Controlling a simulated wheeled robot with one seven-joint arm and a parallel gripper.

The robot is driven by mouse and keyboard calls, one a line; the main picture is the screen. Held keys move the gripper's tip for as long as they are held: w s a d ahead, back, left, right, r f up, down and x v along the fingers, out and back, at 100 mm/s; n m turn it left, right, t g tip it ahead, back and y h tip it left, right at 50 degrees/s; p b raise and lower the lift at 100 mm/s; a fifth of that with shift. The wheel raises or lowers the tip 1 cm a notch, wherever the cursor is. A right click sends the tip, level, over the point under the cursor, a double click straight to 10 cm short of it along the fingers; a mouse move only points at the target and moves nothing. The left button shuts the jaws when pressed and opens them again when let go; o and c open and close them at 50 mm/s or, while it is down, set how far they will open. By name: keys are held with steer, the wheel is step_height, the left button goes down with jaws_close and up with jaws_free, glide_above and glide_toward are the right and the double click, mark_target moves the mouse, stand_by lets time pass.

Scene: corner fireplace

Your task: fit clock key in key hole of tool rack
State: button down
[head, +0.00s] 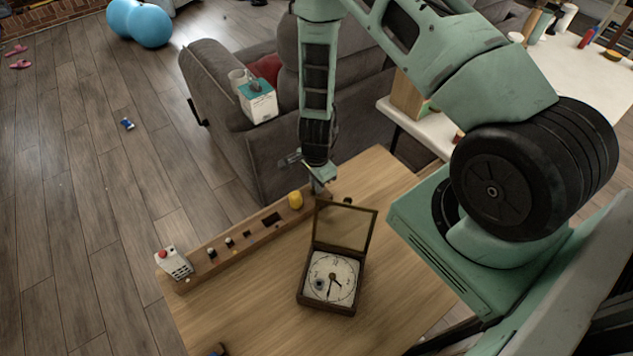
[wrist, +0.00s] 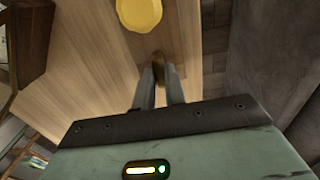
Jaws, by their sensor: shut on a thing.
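The tool rack (head: 232,255) is a long wooden strip with holes and several small items, along the table's far left edge. My gripper (head: 318,186) is low over its right end, pointing down. In the wrist view my gripper (wrist: 161,82) is shut on a small dark bronze piece, the clock key (wrist: 158,60), at the rack's wood surface. Most of the key is hidden between the fingers. I cannot tell whether its tip is in the key hole or only above it; the hole is not visible. A yellow knob-like item (head: 295,200) stands on the rack beside my gripper and shows in the wrist view (wrist: 139,13).
An open clock box (head: 328,302) with a raised lid stands on the wooden table (head: 250,320), close to my gripper. A white device with a red knob (head: 175,262) is at the rack's left end. A grey sofa (head: 225,90) stands behind the table. The table's front left is mostly clear.

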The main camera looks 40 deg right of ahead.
steer(key=shift+f, duration=0.15)
steer(key=c, duration=1.4)
jaws_free()
